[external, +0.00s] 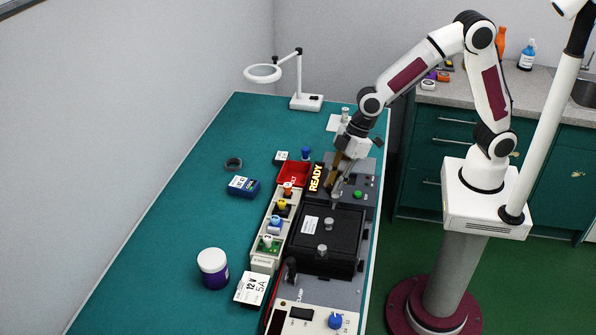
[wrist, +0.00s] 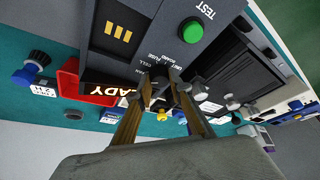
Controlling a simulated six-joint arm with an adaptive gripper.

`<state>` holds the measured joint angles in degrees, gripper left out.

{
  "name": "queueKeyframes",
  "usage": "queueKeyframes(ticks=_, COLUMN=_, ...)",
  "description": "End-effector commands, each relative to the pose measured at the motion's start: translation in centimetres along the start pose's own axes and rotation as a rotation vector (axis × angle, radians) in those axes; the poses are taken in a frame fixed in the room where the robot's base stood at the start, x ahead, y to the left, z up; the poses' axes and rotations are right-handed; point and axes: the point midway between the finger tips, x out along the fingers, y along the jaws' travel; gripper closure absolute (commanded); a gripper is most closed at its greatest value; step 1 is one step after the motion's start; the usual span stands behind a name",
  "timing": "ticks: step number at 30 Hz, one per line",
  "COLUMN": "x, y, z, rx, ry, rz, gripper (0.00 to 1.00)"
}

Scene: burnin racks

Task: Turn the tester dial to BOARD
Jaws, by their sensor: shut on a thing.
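The tester (external: 345,213) is a dark grey unit with a lit READY display (external: 315,178) at the right edge of the teal bench. Its green TEST button (wrist: 193,32) shows in the wrist view, near printed labels reading CELL, UNIT FUSE and BOARD. The dark dial (wrist: 158,72) sits beside those labels, between my fingertips. My gripper (wrist: 161,84) is shut on the dial from above. In the external view my gripper (external: 338,186) reaches down over the tester and hides the dial. I cannot tell which label the dial points at.
A black lidded box (external: 328,235) with metal knobs is in front of the tester. A red bin (external: 292,174) and a rack (external: 265,262) of coloured parts stand to its left. A ring lamp (external: 305,102) is at the back. The bench's left side is mostly clear.

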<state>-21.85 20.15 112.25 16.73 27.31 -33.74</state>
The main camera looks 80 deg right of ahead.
Motion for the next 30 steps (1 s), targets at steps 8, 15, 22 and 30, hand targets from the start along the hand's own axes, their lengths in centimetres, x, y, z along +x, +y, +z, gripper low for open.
queueKeyframes(ticks=8, x=0.04, y=-0.15, z=0.10, rx=0.079, ry=-0.003, rz=0.032, gripper=1.00)
queueKeyframes(ticks=15, x=0.04, y=-0.22, z=0.07, rx=0.163, ry=-0.003, rz=0.067, gripper=1.00)
queueKeyframes(ticks=22, x=0.04, y=-0.25, z=0.06, rx=0.245, ry=-0.003, rz=0.102, gripper=1.00)
queueKeyframes(ticks=30, x=0.05, y=-0.29, z=0.06, rx=0.340, ry=-0.003, rz=0.141, gripper=1.00)
